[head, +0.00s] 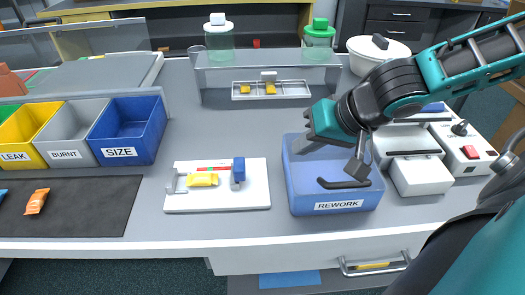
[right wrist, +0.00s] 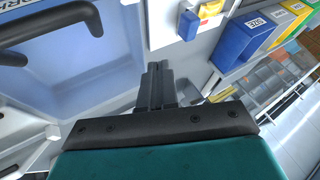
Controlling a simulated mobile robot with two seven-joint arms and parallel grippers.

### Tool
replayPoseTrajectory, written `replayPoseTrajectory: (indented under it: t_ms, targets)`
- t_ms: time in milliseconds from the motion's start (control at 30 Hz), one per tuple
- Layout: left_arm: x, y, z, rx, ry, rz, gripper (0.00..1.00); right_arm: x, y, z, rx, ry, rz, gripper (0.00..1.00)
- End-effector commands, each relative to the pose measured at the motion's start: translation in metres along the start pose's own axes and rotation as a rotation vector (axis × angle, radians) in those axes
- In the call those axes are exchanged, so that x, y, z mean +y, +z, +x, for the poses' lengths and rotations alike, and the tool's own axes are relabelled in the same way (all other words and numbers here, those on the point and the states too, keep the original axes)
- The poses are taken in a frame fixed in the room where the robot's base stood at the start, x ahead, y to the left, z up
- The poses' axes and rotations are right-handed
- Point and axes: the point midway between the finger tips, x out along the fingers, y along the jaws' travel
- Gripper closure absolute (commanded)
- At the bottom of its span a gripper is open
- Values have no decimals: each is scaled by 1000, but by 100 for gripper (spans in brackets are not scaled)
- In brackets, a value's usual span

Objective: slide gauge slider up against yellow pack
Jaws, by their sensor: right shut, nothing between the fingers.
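The gauge (head: 217,205) is a white board on the table in the middle of the head view. Its blue slider (head: 238,170) stands at the right of the yellow pack (head: 202,180), with a gap between them. The yellow pack lies flat on the board, right of a grey stop. In the right wrist view the blue slider (right wrist: 188,25) and part of the yellow pack (right wrist: 211,9) show at the top. My right gripper (head: 357,172) is over the blue REWORK bin, right of the gauge; its fingers (right wrist: 156,75) are shut and empty. My left gripper is not in view.
The REWORK bin (head: 335,207) stands just right of the gauge. LEAK, BURNT and SIZE bins (head: 120,153) are at the left, behind a dark mat (head: 95,220) with an orange pack (head: 36,201). A white machine (head: 415,176) stands at the right.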

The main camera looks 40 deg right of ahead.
Motion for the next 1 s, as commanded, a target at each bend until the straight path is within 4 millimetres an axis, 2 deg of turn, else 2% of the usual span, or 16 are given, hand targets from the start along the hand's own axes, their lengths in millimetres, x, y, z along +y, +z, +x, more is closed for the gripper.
replayPoseTrajectory:
  t_ms: [167,433,1000]
  targets:
    - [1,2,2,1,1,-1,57,0,1,7,-2,-3,-1,100]
    - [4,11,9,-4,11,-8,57,0,2,42,-2,-6,1,100]
    - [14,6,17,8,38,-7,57,0,0,90,3,-5,5,100]
